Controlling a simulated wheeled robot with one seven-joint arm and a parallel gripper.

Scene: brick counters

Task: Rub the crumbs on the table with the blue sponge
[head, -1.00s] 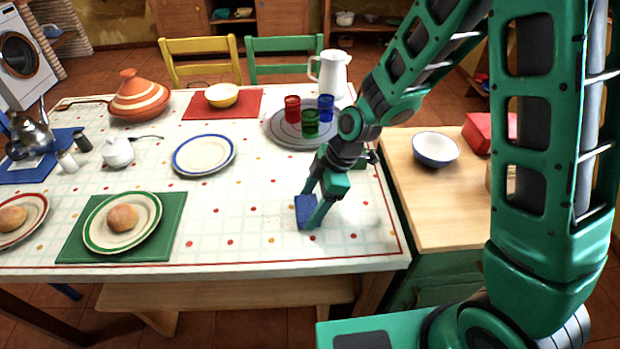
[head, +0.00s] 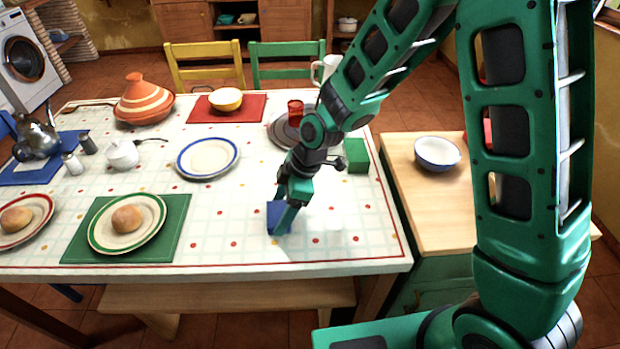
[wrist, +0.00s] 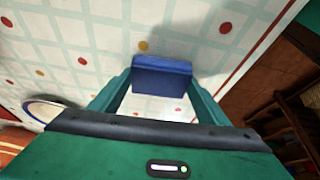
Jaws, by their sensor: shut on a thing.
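The blue sponge (head: 277,218) is between the fingertips of my gripper (head: 285,212), low over the front right part of the white checked table (head: 215,225). My gripper is shut on it and points downward. In the wrist view the sponge (wrist: 162,76) spans between the two fingers, against the tablecloth. It looks to be at or very near the table surface; I cannot tell for certain if it touches. I cannot make out any crumbs; the sponge and fingers may hide them, and red and yellow dots pattern the cloth.
A blue-rimmed plate (head: 207,158) lies left of my gripper. A green mat (head: 75,243) with a plate and bun is farther left. A tray (head: 281,136) with a red cup (head: 295,110) is behind my arm. A green block (head: 356,155) stands at the right edge. The front middle is clear.

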